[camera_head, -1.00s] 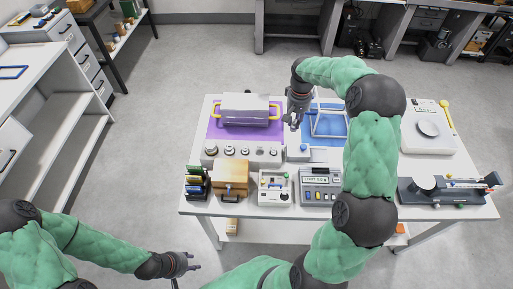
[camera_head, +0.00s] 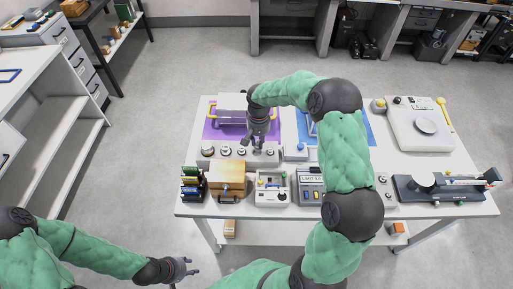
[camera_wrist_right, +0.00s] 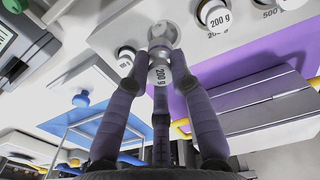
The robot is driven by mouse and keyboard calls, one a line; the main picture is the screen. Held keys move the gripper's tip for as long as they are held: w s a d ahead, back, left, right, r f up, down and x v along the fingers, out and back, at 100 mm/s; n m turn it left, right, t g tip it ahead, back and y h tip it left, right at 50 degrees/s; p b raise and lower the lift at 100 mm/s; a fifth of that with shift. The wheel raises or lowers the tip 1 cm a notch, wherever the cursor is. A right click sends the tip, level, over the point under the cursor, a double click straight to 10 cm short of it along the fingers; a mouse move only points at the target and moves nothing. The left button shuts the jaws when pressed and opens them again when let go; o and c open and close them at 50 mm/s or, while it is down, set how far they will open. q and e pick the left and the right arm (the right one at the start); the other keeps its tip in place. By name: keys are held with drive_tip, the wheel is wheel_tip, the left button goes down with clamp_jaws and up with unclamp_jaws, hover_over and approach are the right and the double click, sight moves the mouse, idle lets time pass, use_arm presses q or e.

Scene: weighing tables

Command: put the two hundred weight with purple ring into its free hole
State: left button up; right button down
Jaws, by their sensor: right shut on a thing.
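My right gripper (camera_head: 257,147) is over the right part of the grey weight rack (camera_head: 215,158). In the right wrist view its fingers (camera_wrist_right: 160,60) are shut around a silver weight (camera_wrist_right: 162,34) with a round knob and a "200 g" label. Another weight stands by a "200 g" label (camera_wrist_right: 218,16) in the wrist view, and a smaller one (camera_wrist_right: 125,54) is on the other side. The fingers hide the spot under the held weight. My left gripper (camera_head: 191,270) is open and empty, off the table's front.
A purple mat (camera_head: 211,131) with a grey, yellow-handled case (camera_head: 232,117) lies behind the rack. A wooden box (camera_head: 227,176) and a small device (camera_head: 271,188) stand in front. A blue mat (camera_head: 367,130) and a scale (camera_head: 422,143) are to the right.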

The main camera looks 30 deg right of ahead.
sight(256, 150)
drive_tip(key=shift+w+a+f+b, duration=0.1)
drive_tip(key=shift+a+f+b, duration=0.1)
drive_tip(key=shift+f, duration=0.8)
drive_tip(key=shift+w+a+f+b, duration=0.1)
drive_tip(key=shift+f+b, duration=0.05)
drive_tip(key=shift+f, duration=0.8)
drive_tip(key=shift+f, duration=0.2)
drive_tip(key=c, duration=1.1)
unclamp_jaws()
drive_tip(key=shift+r, duration=0.25)
wheel_tip(256, 150, up, 12)
drive_tip(key=shift+s+f+p, duration=0.1)
drive_tip(key=shift+p, duration=0.95)
